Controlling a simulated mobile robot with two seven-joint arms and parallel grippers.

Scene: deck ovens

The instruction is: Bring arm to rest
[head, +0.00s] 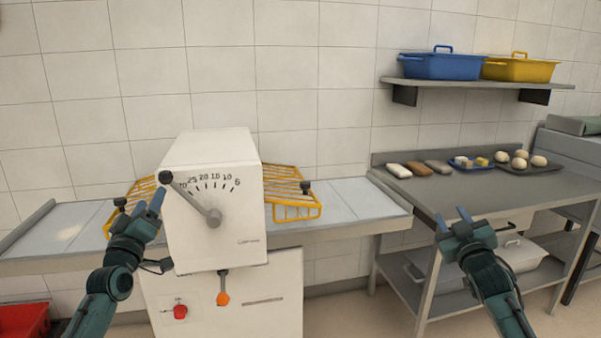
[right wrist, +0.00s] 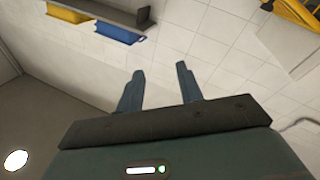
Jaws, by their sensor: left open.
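My left gripper (head: 149,202) is raised in front of the left side of the white machine (head: 213,165), near the dark knob at the end of its dial lever (head: 190,198). It is open, and I see nothing between its fingers. I cannot tell whether it touches the machine. My right gripper (head: 453,218) is held up in front of the steel table (head: 465,190) on the right. In the right wrist view its two fingers (right wrist: 158,88) stand apart with nothing between them.
Yellow wire guards (head: 290,192) flank the machine. The table bears bread pieces (head: 418,169), a blue tray (head: 460,165) and a dark tray with dough balls (head: 535,168). A shelf (head: 470,84) above holds a blue bin (head: 440,66) and a yellow bin (head: 520,69). A red crate (head: 22,322) stands lower left.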

